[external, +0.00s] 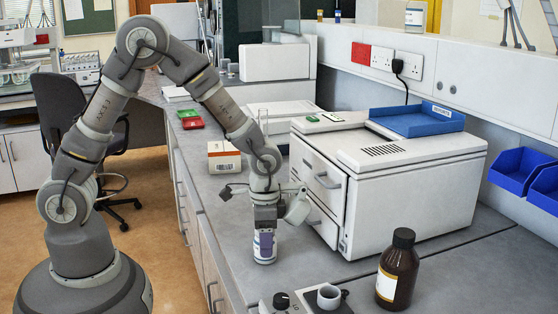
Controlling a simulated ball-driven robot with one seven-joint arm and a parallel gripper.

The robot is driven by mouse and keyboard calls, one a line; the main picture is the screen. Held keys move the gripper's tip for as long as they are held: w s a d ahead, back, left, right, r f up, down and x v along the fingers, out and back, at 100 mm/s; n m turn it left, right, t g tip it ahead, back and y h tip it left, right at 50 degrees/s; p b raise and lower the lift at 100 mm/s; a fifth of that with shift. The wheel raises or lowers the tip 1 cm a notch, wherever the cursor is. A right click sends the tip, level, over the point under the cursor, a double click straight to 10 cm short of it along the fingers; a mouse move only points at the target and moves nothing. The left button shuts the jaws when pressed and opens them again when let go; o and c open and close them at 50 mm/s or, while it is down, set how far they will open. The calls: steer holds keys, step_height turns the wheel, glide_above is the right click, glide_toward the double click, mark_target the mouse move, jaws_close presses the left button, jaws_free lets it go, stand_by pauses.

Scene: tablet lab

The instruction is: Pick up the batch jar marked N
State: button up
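A small white jar with a purple patch on its label (264,248) stands upright on the grey bench, left of the big white instrument. Any letter on it is too small to read. My gripper (265,226) points straight down at the top of this jar, and its fingers overlap the jar's upper part. The fingers are too small and too covered to show whether they are closed on the jar. No other jar of this kind is clearly seen.
The white instrument (440,190) with a blue tray (418,122) on top stands close right of my gripper. A brown bottle (398,270) and a small device with a white cup (329,297) stand in front. A white-and-orange box (224,158) lies behind on the bench (215,195).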

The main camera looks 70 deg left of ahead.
steer(key=shift+r+p, duration=0.45)
steer(key=shift+r, duration=0.05)
steer(key=shift+r+p, duration=0.45)
steer(key=shift+r, duration=0.1)
steer(key=s+b, duration=0.8)
steer(key=s, duration=1)
steer(key=shift+f, duration=0.35)
